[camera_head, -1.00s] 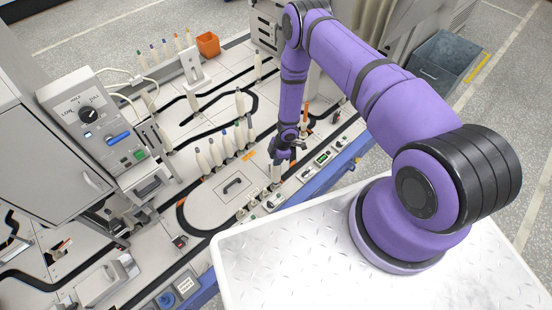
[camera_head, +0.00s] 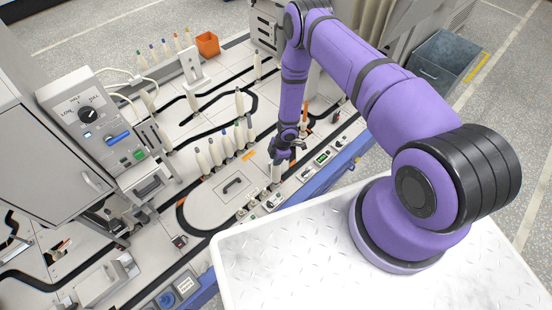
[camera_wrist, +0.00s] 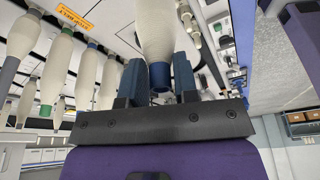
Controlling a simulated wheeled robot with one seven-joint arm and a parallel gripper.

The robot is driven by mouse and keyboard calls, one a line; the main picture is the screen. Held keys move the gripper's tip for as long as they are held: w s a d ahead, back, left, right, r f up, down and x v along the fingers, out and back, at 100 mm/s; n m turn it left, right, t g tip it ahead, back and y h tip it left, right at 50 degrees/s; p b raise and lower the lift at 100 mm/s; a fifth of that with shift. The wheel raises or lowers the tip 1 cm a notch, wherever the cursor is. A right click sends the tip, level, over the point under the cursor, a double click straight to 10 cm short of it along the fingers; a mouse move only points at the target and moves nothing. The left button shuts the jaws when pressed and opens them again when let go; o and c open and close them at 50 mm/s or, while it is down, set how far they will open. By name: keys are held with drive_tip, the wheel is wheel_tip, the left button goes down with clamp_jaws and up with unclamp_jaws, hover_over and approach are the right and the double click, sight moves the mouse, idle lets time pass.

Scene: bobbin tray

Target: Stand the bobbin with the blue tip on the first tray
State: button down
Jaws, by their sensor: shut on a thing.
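My gripper (camera_head: 281,153) is shut on a pale bobbin (camera_head: 276,172), which hangs upright below it. In the wrist view the same bobbin (camera_wrist: 156,35) sits between the two fingers (camera_wrist: 160,80), with its dark-blue tip showing between them. Its lower end, in the head view, is close to the track by the small control boxes; I cannot tell whether it touches anything. Small pale round pieces that look like trays (camera_head: 241,213) lie on the track at its lower left. Which is the first tray is not clear.
A row of pale bobbins (camera_head: 214,152) stands just left of my gripper; in the wrist view one has a green tip (camera_wrist: 45,110). Control boxes (camera_head: 305,174) line the right edge. An orange bin (camera_head: 208,44) and a control panel (camera_head: 90,113) are farther off.

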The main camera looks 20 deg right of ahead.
drive_tip(key=shift+f, duration=0.5)
drive_tip(key=c, duration=1.1)
unclamp_jaws()
drive_tip(key=shift+c, duration=0.2)
drive_tip(key=v, duration=1.1)
drive_tip(key=shift+w, duration=0.1)
